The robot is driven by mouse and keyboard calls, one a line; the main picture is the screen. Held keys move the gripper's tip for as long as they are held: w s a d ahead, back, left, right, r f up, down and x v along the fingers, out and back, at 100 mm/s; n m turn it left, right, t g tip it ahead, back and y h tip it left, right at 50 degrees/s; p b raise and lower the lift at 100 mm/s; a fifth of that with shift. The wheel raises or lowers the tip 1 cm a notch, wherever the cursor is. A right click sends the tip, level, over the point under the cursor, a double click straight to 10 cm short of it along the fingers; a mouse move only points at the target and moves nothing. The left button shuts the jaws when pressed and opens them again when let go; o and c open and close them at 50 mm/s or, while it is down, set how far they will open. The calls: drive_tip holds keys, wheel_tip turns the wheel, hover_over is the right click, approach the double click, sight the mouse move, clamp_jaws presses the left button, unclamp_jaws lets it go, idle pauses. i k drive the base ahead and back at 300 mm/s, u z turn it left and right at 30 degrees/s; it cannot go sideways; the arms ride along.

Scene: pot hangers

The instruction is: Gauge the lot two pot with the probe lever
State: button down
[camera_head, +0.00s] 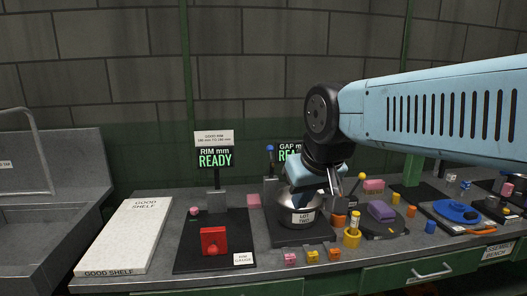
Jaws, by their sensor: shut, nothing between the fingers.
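The lot two pot (300,218) is a round metal pot with a white "LOT TWO" label, standing on a dark plate (286,241) on the bench. My gripper (318,188) is shut and empty, low over the pot, and covers part of its top. I cannot tell whether it touches the pot. A lever with a blue knob (270,149) stands behind the pot to the left. A yellow-knobbed lever (361,177) stands to the right of my gripper. No label shows which is the probe lever. The gap display (286,152) is partly hidden and seems to read "READY".
The rim display (215,158) reads "READY" above a dark plate with a red block (213,240). The white good shelf (128,238) lies empty at left. Small coloured blocks (312,256), a yellow cylinder (352,236) and a purple item (381,210) crowd the right.

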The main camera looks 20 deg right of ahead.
sight(269, 149)
drive_tip(key=z, duration=0.05)
drive_tip(key=i, duration=0.9)
drive_tip(key=u, duration=0.05)
